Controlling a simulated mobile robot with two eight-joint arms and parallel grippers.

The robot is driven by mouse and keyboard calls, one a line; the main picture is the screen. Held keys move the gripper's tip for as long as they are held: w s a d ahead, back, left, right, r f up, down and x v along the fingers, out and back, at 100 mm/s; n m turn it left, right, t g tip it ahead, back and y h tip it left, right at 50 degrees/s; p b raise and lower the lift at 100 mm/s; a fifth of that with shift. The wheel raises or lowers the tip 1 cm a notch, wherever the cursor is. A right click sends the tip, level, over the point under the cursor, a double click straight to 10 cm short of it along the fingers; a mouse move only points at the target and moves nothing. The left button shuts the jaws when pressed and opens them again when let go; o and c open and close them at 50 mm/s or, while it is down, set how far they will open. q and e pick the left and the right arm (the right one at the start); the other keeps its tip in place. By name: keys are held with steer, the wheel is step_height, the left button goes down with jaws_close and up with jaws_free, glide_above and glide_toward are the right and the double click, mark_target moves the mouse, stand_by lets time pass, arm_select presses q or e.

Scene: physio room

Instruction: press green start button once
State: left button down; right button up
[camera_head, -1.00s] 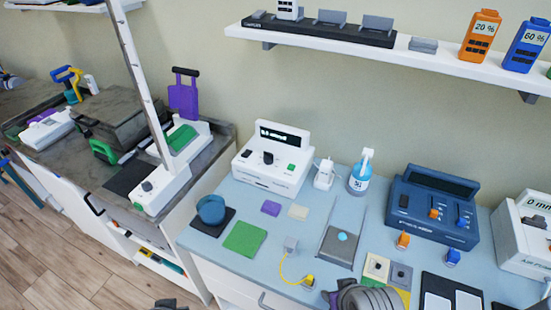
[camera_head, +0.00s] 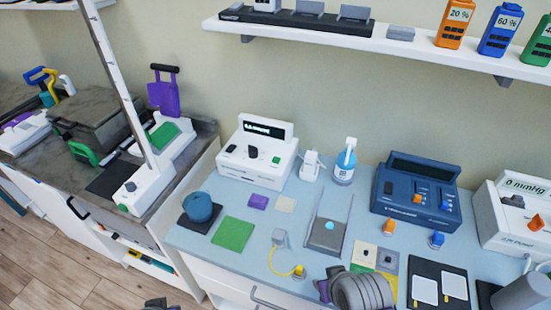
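The white console (camera_head: 255,152) with a dark display stands at the back of the blue-grey counter. A small green button (camera_head: 276,160) is on the right of its front panel, beside a black knob (camera_head: 252,152). Another white device (camera_head: 150,170) on the left bench has a small green button (camera_head: 123,208) at its near end. I cannot read a start label on either. A dark part that looks like my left gripper (camera_head: 157,303) shows at the bottom edge, well away from both buttons; its fingers are not clear.
A spray bottle (camera_head: 345,162) and a blue console (camera_head: 415,195) stand right of the white console. A green pad (camera_head: 233,234) and a blue pot (camera_head: 198,207) lie at the left. A shelf (camera_head: 350,38) hangs above.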

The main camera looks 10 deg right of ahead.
jaws_close()
stand_by(1.4)
